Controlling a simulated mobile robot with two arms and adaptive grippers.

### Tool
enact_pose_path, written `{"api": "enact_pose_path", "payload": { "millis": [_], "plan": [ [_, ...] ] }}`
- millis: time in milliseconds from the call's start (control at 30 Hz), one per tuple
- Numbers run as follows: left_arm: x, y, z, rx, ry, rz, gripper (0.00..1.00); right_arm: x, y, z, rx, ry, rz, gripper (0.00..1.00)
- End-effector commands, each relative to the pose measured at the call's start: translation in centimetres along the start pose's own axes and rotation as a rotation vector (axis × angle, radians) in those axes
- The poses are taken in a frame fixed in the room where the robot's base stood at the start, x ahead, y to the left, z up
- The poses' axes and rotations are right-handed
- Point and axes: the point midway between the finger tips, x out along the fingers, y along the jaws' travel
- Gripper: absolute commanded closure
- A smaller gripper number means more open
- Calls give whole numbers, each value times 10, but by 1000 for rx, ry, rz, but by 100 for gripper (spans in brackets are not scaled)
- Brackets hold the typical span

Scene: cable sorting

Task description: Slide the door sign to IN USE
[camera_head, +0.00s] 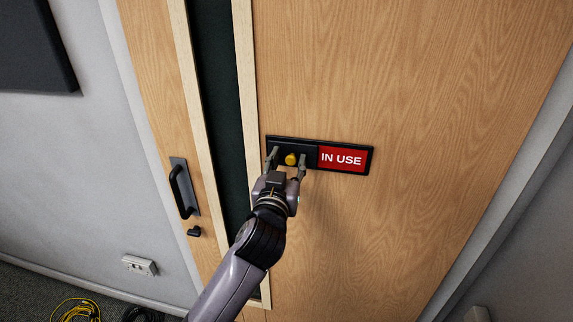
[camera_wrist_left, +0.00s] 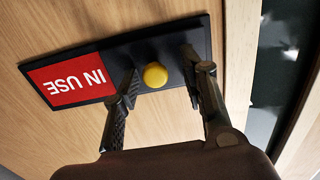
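The door sign (camera_head: 370,157) is a black plate fixed on the wooden door. Its red IN USE panel (camera_head: 342,158) shows on the right side in the head view, and the black slider covers the left side. A yellow knob (camera_head: 291,159) stands out from the slider. My left gripper (camera_head: 288,156) is at the sign with its fingers apart, one on each side of the knob. In the left wrist view the knob (camera_wrist_left: 155,75) sits between the open fingers (camera_wrist_left: 160,78), with a gap on both sides. My right gripper is not in view.
The wooden door (camera_head: 420,80) has a dark narrow glass strip (camera_head: 215,60) left of the sign. A black door handle (camera_head: 183,188) and a small lock turn (camera_head: 194,231) are further left. A wall socket (camera_head: 140,265) and yellow cable (camera_head: 76,310) are low at left.

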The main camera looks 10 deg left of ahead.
Motion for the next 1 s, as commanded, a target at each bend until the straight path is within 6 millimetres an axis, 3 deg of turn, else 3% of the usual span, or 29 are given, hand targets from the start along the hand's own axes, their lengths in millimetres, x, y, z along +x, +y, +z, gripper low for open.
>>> {"api": "enact_pose_path", "payload": {
  "millis": [167,600,800,1000],
  "plan": [
    [-15,1,1,-2,-1,2,60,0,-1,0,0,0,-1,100],
    [-102,0,2,-1,-3,0,60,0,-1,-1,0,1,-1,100],
    [-118,0,1,0,-1,-1,60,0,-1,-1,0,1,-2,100],
    [-120,0,0,1,0,-1,60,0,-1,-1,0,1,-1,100]
  ]
}}
